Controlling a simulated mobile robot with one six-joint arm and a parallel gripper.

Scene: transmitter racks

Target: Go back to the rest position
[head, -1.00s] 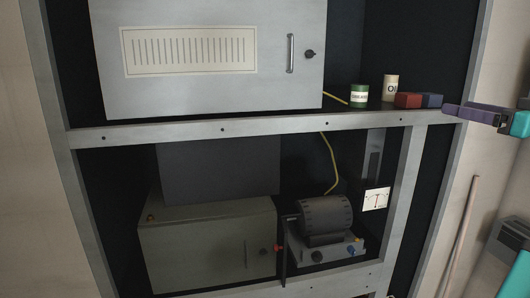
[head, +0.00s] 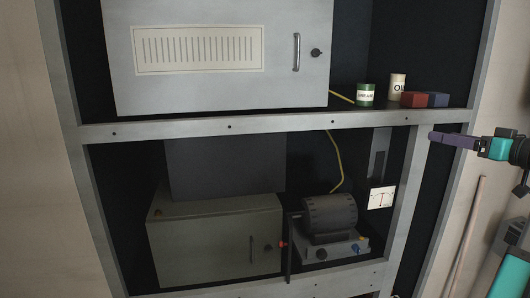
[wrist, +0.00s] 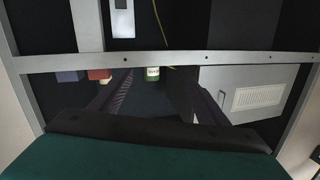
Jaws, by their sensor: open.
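My gripper (head: 433,138) is at the right side of the head view, in front of the rack's right post and a little below the shelf with the cans. Its purple fingers point left and it holds nothing. In the wrist view the two dark fingers (wrist: 145,108) stand apart, with the green can (wrist: 152,74) showing between them at a distance. My teal arm hangs down at the right edge of the head view.
The rack's shelf rail (head: 230,127) crosses the view. A green can (head: 365,94), a cream can (head: 398,86), a red block (head: 414,100) and a blue block (head: 437,100) stand on it. A motor (head: 330,215) sits below. A pole (head: 465,235) leans at right.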

